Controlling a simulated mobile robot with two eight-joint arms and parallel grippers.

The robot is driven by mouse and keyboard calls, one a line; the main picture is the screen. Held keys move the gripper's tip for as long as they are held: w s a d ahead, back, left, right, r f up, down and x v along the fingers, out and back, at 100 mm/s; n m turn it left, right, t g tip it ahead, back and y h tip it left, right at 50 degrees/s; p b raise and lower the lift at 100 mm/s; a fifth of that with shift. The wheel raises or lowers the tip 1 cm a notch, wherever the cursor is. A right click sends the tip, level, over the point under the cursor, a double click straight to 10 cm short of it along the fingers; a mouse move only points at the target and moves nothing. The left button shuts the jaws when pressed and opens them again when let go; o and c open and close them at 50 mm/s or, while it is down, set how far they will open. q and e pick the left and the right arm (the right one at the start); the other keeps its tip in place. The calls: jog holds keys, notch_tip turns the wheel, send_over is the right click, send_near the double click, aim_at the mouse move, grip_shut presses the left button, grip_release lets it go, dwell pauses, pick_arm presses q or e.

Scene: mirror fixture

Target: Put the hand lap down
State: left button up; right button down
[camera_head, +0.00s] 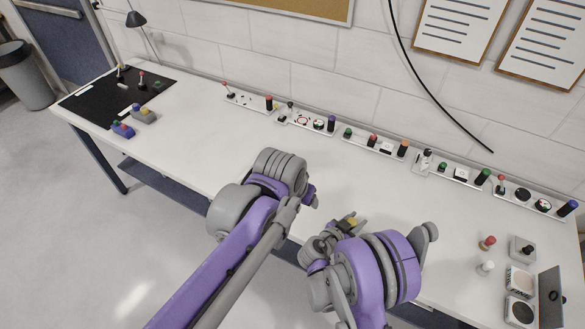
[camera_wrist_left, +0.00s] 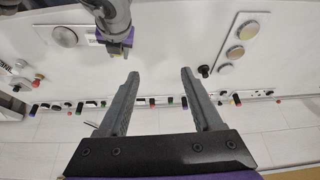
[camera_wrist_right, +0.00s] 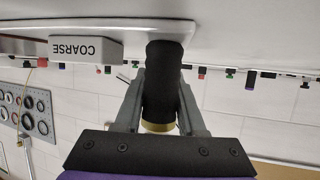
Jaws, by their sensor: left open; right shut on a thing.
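The hand lap (camera_wrist_right: 160,85) is a dark cylinder with a brass-coloured end, in the right wrist view. My right gripper (camera_wrist_right: 161,95) is shut on it. Its far end meets or overlaps a pale plate beside a grey block marked COARSE (camera_wrist_right: 86,49); I cannot tell whether it touches. In the head view my right gripper (camera_head: 345,227) is over the front part of the bench, with a small yellowish bit at its tip. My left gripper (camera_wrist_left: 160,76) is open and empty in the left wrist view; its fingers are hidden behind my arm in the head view.
The white bench (camera_head: 200,125) has a row of control strips (camera_head: 375,143) along the wall. A black mat (camera_head: 115,95) lies at the far left. Several knobs and boxes (camera_head: 521,280) crowd the right end. The middle left of the bench is clear.

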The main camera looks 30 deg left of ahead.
pick_arm(q)
jog(key=w+a+g, duration=0.1)
jog(key=w+a, duration=0.2)
jog(key=w, duration=0.3)
jog(key=w+a+n+g, duration=0.1)
jog(key=w+a, duration=0.2)
jog(key=w, duration=0.4)
jog(key=w+a+g, duration=0.1)
jog(key=w+a, duration=0.1)
jog(key=w, duration=0.4)
jog(key=w+a+f+n+g, duration=0.1)
jog(key=w+a+f+g, duration=0.1)
jog(key=w+a+f, duration=0.8)
jog(key=f, duration=0.7)
jog(key=shift+w+a+f, duration=0.2)
jog(key=shift+a, duration=0.1)
jog(key=f, duration=0.5)
jog(key=shift+w+f, duration=0.1)
jog(key=shift+w, duration=0.15)
grip_shut()
